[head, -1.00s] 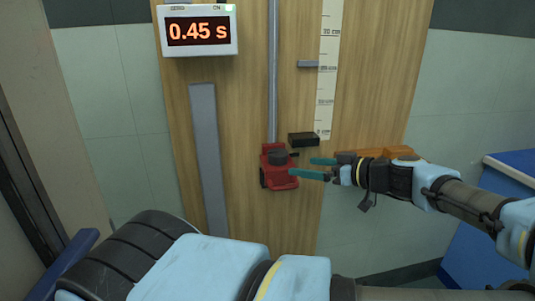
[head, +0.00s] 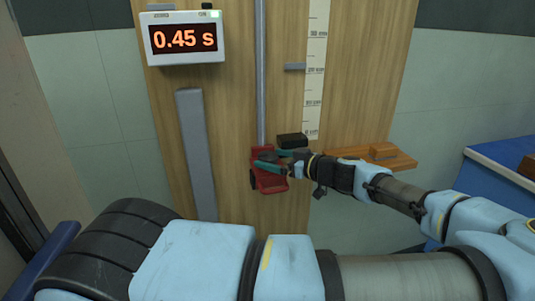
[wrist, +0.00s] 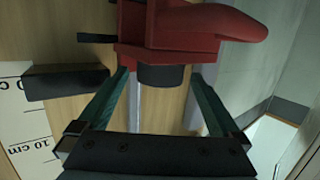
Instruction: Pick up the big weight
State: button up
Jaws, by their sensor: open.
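A dark, round weight (wrist: 160,77) sits against the red carriage (head: 268,182), which is on the vertical rail of the wooden board. In the wrist view, the red carriage (wrist: 180,28) fills the top and the weight shows as a short dark cylinder. My gripper (head: 268,160) is open, with one teal finger on each side of the weight. Gaps show between the fingers and the weight in the wrist view. In the head view the fingers partly cover the weight. Only one such weight is clear to see.
A black block (head: 292,140) sits on the board just right of the carriage, close to my fingers. A scale (head: 315,70) and a timer (head: 183,38) reading 0.45 s are above. A wooden shelf (head: 400,160) with a block stands right, and a blue bench (head: 480,200) farther right.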

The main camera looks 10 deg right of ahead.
jog(key=shift+w+a+f, duration=0.15)
jog(key=shift+w+a, duration=0.15)
jog(key=c, duration=1.5)
